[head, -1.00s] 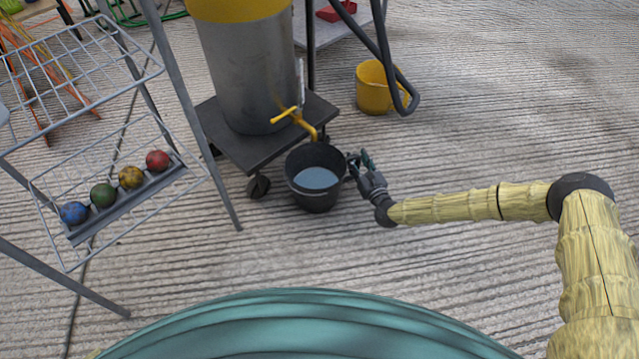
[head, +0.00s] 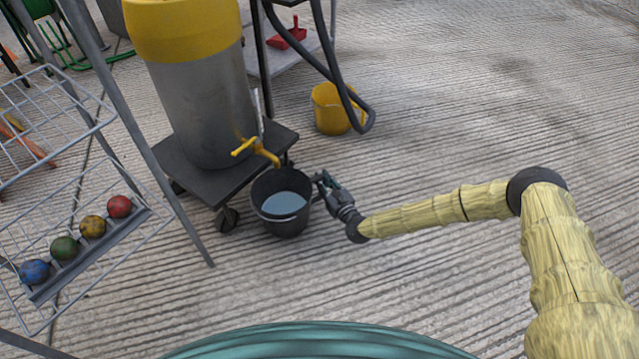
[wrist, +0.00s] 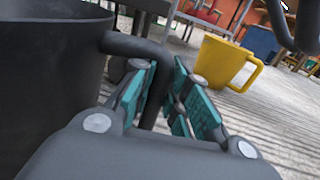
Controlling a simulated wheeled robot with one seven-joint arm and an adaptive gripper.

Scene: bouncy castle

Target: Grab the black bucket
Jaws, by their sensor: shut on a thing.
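The black bucket (head: 283,224) stands upright near the middle of the head view, below the yellow tap of the drum, with pale bluish liquid inside. It also fills the left of the wrist view (wrist: 45,60). Its dark side handle (wrist: 135,45) runs between the teal finger pads. My gripper (head: 322,184) is at the bucket's right side, shut on that handle; its fingers also show in the wrist view (wrist: 160,100). In the head view the fingers partly hide the handle.
A grey drum (head: 205,115) with a yellow tap (head: 255,150) sits on a dark wheeled cart (head: 190,165) behind the bucket. A yellow bucket (head: 330,112) stands behind right, beside a dark hose. A wire rack (head: 100,255) with coloured balls is at left. The floor at right is clear.

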